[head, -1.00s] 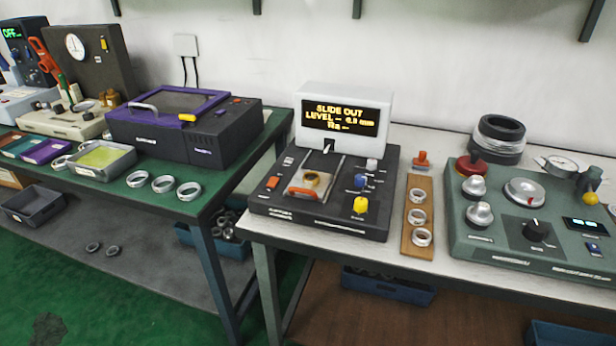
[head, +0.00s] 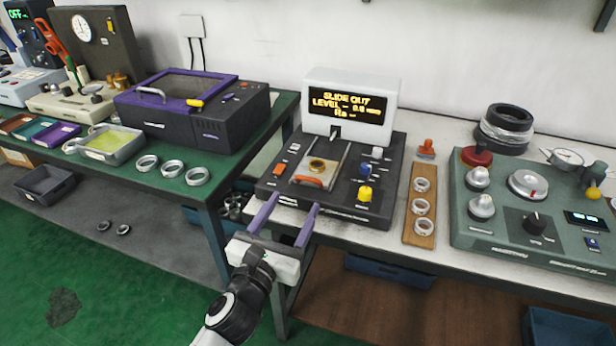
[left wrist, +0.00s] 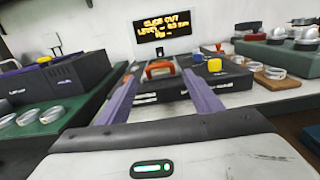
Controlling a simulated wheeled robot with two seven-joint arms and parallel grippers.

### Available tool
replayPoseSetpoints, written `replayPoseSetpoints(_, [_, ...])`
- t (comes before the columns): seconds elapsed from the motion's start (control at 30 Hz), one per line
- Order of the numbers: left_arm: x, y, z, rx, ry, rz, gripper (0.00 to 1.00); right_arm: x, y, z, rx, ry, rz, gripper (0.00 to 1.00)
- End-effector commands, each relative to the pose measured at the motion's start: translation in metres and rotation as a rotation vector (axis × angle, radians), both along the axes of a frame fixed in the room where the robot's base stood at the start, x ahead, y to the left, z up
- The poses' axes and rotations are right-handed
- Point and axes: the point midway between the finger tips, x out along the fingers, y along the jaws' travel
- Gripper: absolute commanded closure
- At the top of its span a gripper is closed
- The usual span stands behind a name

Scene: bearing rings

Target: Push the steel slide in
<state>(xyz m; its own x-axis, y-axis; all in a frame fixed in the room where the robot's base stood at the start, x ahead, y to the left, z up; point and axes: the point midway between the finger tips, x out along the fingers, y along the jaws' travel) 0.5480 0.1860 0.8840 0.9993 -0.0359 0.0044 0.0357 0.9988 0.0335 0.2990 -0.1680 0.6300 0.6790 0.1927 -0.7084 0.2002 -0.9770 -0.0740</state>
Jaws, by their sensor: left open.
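The steel slide (head: 325,164) lies on top of the dark tester (head: 342,210), with a brass-coloured ring (head: 317,165) on it and an orange handle (head: 308,182) at its front end. The tester's screen (head: 346,105) reads "SLIDE OUT". My left gripper (head: 289,205) is open and empty, its two purple fingers pointing at the tester's front edge, short of the handle. In the left wrist view the orange handle (left wrist: 159,68) shows between and beyond the open fingers (left wrist: 160,88). The slide behind the handle is mostly hidden there. My right gripper is not in view.
A green instrument (head: 525,205) is farther right. Blue and yellow knobs (head: 364,194) rise beside the slide. A purple-lidded box (head: 195,115) stands on the left bench.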

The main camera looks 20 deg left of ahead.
Motion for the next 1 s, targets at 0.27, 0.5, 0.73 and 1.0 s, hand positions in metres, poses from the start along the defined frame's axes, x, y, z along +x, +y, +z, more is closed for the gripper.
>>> replayPoseSetpoints(0.27, [0.033, -0.001, 0.001, -0.038, 0.004, 0.003, 0.4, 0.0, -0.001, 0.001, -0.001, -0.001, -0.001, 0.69])
replayPoseSetpoints(0.5, [0.078, -0.002, 0.001, -0.036, 0.004, 0.002, 0.4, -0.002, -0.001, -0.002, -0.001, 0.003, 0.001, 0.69])
replayPoseSetpoints(0.73, [0.101, -0.004, 0.0, -0.034, 0.005, 0.001, 0.4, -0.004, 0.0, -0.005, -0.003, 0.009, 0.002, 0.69])
replayPoseSetpoints(1.0, [0.104, -0.003, 0.0, -0.034, 0.005, 0.001, 0.4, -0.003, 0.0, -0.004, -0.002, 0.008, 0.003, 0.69])
